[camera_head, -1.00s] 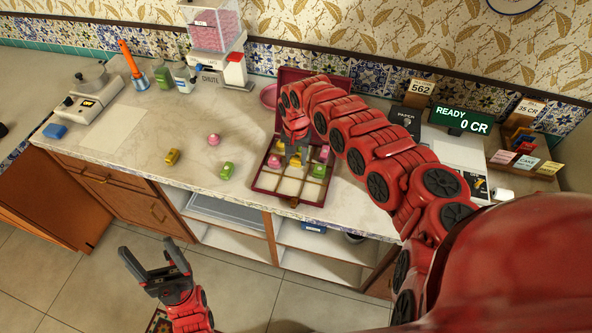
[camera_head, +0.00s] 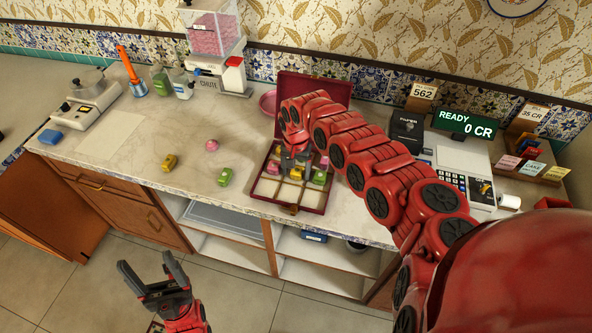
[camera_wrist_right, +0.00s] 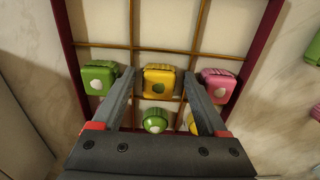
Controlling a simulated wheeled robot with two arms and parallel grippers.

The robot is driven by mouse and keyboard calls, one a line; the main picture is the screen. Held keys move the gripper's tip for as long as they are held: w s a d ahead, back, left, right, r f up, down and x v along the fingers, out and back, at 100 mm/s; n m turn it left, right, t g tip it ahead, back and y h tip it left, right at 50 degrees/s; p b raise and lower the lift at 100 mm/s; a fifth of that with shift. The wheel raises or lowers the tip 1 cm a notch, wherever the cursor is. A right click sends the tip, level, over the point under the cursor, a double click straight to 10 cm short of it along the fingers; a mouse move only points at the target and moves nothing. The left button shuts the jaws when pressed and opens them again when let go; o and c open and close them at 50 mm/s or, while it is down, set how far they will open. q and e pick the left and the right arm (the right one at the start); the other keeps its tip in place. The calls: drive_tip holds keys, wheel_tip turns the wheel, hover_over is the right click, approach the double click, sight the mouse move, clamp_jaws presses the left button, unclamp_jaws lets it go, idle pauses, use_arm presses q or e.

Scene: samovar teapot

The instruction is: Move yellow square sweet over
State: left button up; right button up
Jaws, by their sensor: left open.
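A yellow square sweet (camera_wrist_right: 159,80) sits in the compartmented box (camera_wrist_right: 68,30), between a green square sweet (camera_wrist_right: 99,78) and a pink square sweet (camera_wrist_right: 218,85). My right gripper (camera_wrist_right: 158,76) reaches down into the box with one finger on each side of the yellow sweet; a gap shows on both sides. In the head view this yellow sweet (camera_head: 296,174) shows below my right gripper (camera_head: 296,162). Another yellow sweet (camera_head: 169,161) lies loose on the counter. My left gripper (camera_head: 152,270) is open and empty in front of the counter, low at the left.
A loose pink sweet (camera_head: 212,145) and a loose green sweet (camera_head: 225,176) lie left of the box. The box's raised lid (camera_head: 312,88) stands behind it. A dispenser (camera_head: 212,45) is at the back, a till (camera_head: 465,180) at the right.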

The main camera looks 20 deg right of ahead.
sight(296, 172)
drive_tip(key=shift+r, duration=0.1)
drive_tip(key=shift+r, duration=0.25)
wheel_tip(296, 172, up, 12)
drive_tip(key=b, duration=0.3)
drive_tip(key=shift+f+b, duration=0.15)
drive_tip(key=shift+b, duration=0.2)
